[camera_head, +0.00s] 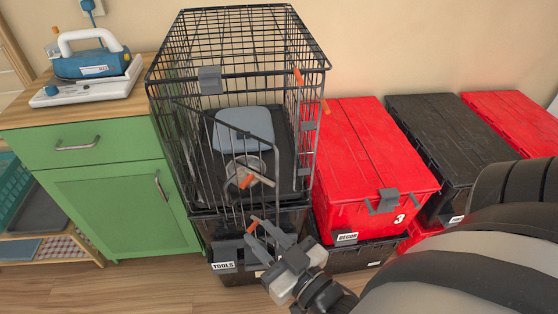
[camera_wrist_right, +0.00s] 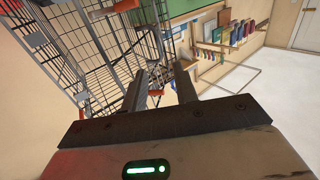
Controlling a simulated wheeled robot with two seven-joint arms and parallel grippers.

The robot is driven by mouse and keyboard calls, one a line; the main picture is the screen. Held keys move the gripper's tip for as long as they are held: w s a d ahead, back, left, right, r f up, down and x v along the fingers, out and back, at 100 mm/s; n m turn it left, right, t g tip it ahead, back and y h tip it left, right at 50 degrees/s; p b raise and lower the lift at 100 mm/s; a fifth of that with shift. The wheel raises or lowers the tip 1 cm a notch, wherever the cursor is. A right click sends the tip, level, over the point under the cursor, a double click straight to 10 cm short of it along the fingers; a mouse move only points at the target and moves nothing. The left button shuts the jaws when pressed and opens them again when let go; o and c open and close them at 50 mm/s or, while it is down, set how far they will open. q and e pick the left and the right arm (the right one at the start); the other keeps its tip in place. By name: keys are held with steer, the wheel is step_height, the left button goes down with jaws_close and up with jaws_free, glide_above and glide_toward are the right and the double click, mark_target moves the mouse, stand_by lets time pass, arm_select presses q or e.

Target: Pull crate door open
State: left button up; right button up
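The black wire crate (camera_head: 238,22) stands on a dark tote labelled TOOLS. Its barred door (camera_head: 205,125) is on the front side; I cannot tell clearly how far it stands from the frame. Orange-tipped latch handles show at the upper right (camera_head: 297,77) and low on the front (camera_head: 254,222). My right gripper (camera_head: 268,232) is just below and beside the low orange handle, its fingers apart. In the right wrist view the fingers (camera_wrist_right: 163,85) are also spread, with orange-tipped metal (camera_wrist_right: 155,92) showing between or beyond them; contact is unclear. My left gripper is out of view.
A green cabinet (camera_head: 118,205) with a blue-and-white appliance (camera_head: 92,65) stands left of the crate. A red tote (camera_head: 365,150) marked 3 is close on the right, with black (camera_head: 445,125) and red totes beyond. Wooden floor (camera_head: 130,290) is free in front of the cabinet.

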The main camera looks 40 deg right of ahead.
steer(key=shift+s, duration=2.05)
